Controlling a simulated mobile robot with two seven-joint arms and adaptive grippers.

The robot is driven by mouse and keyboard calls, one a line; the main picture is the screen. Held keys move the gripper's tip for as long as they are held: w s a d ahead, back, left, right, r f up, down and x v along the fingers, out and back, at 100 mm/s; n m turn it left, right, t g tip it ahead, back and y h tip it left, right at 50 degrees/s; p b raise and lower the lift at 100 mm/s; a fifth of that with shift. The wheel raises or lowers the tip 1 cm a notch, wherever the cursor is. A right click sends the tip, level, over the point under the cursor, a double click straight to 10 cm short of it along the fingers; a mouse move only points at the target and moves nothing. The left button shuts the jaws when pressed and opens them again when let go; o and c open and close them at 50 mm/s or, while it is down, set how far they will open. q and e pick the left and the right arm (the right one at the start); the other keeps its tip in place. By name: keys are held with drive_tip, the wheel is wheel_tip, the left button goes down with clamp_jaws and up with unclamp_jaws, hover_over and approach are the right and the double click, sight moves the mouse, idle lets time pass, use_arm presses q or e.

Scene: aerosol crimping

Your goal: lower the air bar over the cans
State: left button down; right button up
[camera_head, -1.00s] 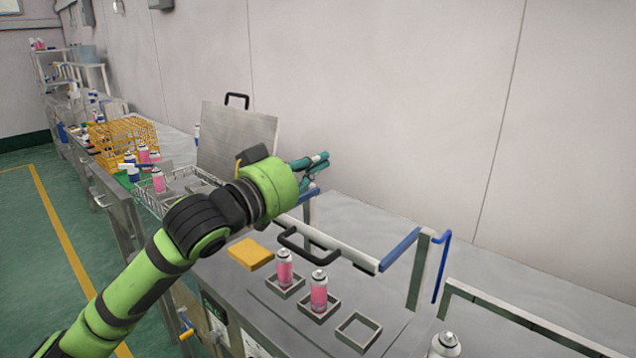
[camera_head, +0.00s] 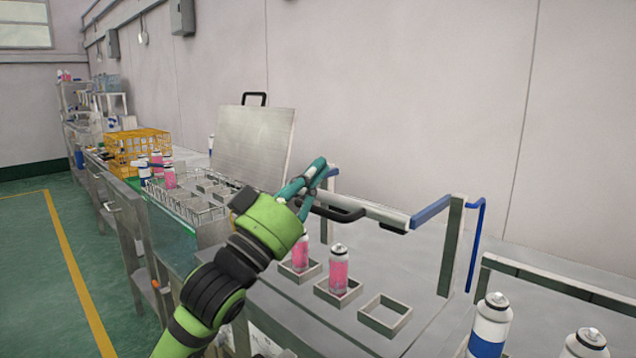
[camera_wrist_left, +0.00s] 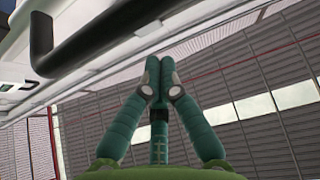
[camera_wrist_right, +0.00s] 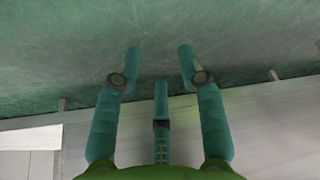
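The air bar (camera_head: 385,213) is a pale bar with a black handle (camera_head: 340,213) and blue side arms (camera_head: 430,211), standing raised behind the cans. Two pink cans, one nearer (camera_head: 338,268) and one farther (camera_head: 301,252), stand upright in square holders. A third holder (camera_head: 385,315) is empty. My left gripper (camera_head: 320,163) is beside the handle's left end, its fingertips together. In the left wrist view the handle (camera_wrist_left: 100,42) lies left of the closed fingers, not between them. My right gripper (camera_wrist_right: 158,50) is open and empty above green floor; the head view does not show it.
A wire basket (camera_head: 188,205) with pink cans, an upright metal lid (camera_head: 255,143) and a yellow crate (camera_head: 128,145) stand to the left. White-and-blue cans (camera_head: 490,327) stand at the front right, near a metal frame (camera_head: 560,285).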

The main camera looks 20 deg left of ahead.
use_arm(q)
wheel_tip(320, 180, down, 7)
drive_tip(key=s+t+b, duration=0.1)
drive_tip(key=b, duration=0.5)
drive_tip(key=shift+a+r+t+h, duration=0.15)
drive_tip(key=shift+a+t+h, duration=0.05)
drive_tip(key=shift+t+h, duration=0.2)
use_arm(e)
wheel_tip(320, 180, up, 8)
drive_tip(key=a+g, duration=0.1)
drive_tip(key=shift+w+a+m+g, duration=0.15)
drive_tip(key=shift+w+m+g, duration=0.15)
drive_tip(key=shift+w+g, duration=0.1)
drive_tip(key=shift+r, duration=0.1)
